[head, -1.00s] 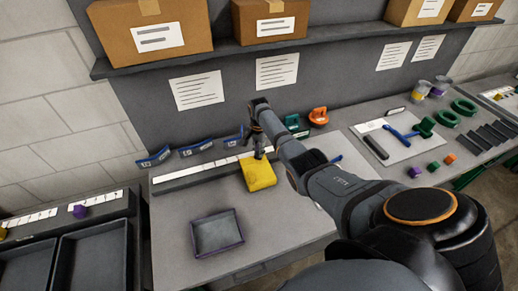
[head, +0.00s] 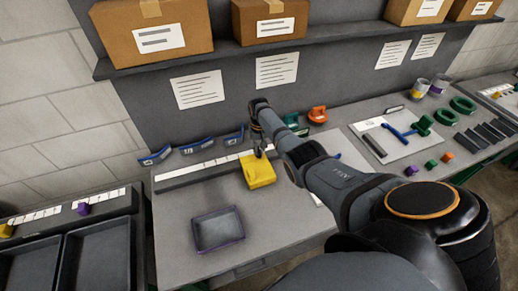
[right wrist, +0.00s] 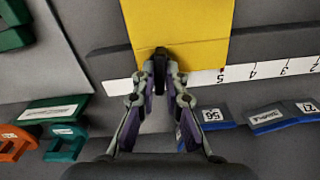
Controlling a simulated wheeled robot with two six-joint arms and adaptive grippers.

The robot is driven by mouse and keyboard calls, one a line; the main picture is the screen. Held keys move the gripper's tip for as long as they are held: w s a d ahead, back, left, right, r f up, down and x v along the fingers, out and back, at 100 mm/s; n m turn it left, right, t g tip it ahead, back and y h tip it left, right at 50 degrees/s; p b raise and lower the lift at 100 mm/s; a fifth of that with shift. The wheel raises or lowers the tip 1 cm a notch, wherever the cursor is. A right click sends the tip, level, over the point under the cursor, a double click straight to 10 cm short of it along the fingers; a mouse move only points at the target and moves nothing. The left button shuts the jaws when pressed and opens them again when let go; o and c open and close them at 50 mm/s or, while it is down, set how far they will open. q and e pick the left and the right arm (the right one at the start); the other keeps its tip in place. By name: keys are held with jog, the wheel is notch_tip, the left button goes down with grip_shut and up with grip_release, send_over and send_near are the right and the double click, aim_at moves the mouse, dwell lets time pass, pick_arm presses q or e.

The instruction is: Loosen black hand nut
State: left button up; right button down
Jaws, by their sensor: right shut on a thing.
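The black hand nut (right wrist: 160,56) shows as a small dark piece at the near edge of a yellow block (right wrist: 178,30) in the right wrist view. The fingertips of my right gripper (right wrist: 159,72) are closed around it. In the head view, my right gripper (head: 262,152) reaches down at the back edge of the yellow block (head: 258,172), and the gripper and arm hide most of the nut there. The block lies on the grey bench beside a white numbered strip (head: 205,170). My left gripper is not in view.
A shallow grey tray (head: 218,230) sits at the bench front. Blue labelled pieces (head: 188,147) stand behind the strip. Orange (head: 317,115) and green clamp-like pieces are right of my gripper. A shelf with cardboard boxes (head: 150,30) overhangs the back. The bench between tray and block is clear.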

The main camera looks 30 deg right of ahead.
aim_at(259, 151)
jog(key=shift+n, duration=0.8)
jog(key=c, duration=1.4)
grip_release()
notch_tip(259, 151, up, 12)
jog(key=shift+f, duration=0.1)
